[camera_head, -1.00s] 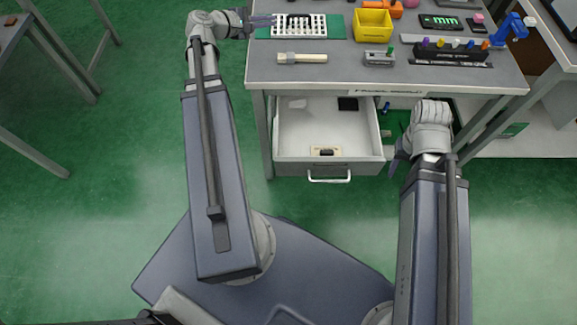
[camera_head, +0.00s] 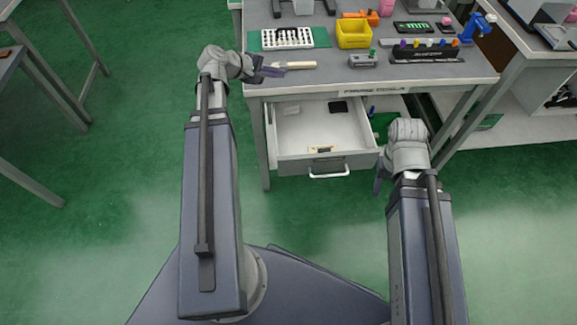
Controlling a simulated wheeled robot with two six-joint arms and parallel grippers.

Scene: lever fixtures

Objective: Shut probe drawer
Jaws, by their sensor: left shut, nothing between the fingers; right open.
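The probe drawer (camera_head: 312,166) stands pulled out under the front of the workbench, its silver handle (camera_head: 329,174) facing me. A few small items lie inside, including a dark square piece (camera_head: 339,107) and a small tan-and-black piece (camera_head: 327,149). My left gripper (camera_head: 275,70) is shut and empty at the front left of the benchtop, near a cream-handled tool (camera_head: 294,65). It is above and left of the drawer, not touching the handle. My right gripper (camera_head: 379,185) hangs just right of the drawer front and is open; its fingertips show only in part.
The workbench top (camera_head: 400,77) holds a white rack (camera_head: 287,38), a yellow bin (camera_head: 354,34), a small grey fixture (camera_head: 363,60) and a black holder with coloured knobs (camera_head: 423,49). The green floor before the drawer is clear.

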